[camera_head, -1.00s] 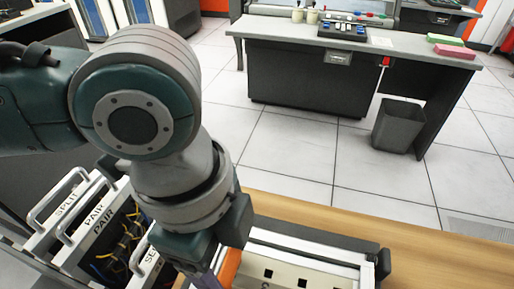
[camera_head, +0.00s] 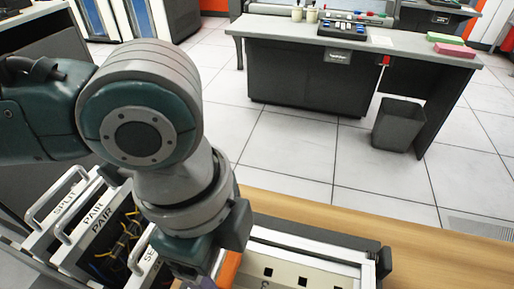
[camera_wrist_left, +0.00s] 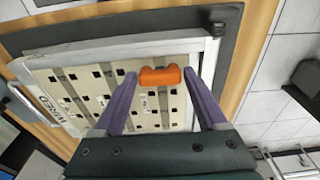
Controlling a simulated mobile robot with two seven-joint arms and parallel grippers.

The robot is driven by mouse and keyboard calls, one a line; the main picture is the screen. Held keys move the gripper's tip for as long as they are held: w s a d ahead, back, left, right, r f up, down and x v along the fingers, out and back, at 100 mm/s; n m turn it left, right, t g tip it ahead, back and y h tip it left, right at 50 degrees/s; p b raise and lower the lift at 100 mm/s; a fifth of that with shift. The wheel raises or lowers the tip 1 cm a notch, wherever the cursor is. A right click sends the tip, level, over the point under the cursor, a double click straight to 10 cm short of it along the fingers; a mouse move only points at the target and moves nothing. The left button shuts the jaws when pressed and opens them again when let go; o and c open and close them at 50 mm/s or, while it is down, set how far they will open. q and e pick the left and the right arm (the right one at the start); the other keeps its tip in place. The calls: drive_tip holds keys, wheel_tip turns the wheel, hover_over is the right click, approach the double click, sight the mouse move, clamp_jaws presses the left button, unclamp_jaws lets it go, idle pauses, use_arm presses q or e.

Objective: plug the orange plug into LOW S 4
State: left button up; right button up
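The orange plug (camera_wrist_left: 161,76) is between the fingertips of my left gripper (camera_wrist_left: 161,74) in the left wrist view. The purple fingers meet its two sides, so the gripper is shut on it. Behind it is a cream panel (camera_wrist_left: 93,72) with rows of square dark holes in a light frame. The plug appears in front of the panel; whether it touches is not clear. In the head view my left wrist hides much of this, and the panel (camera_head: 300,271) shows at the bottom edge. The LOW S 4 label cannot be read. My right gripper is not in view.
Open panels marked SPLIT and PAIR (camera_head: 88,226), with handles and yellow wires, stand left of my arm. A wooden tabletop (camera_head: 430,252) is clear at the right. A grey desk (camera_head: 300,85) and a bin (camera_head: 399,126) stand farther back.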

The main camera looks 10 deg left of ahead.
use_arm(q)
drive_tip(key=o, duration=0.4)
drive_tip(key=shift+c, duration=0.2)
drive_tip(key=shift+r, duration=0.1)
wheel_tip(320, 180, up, 10)
drive_tip(key=a+p, duration=0.1)
drive_tip(key=p, duration=0.1)
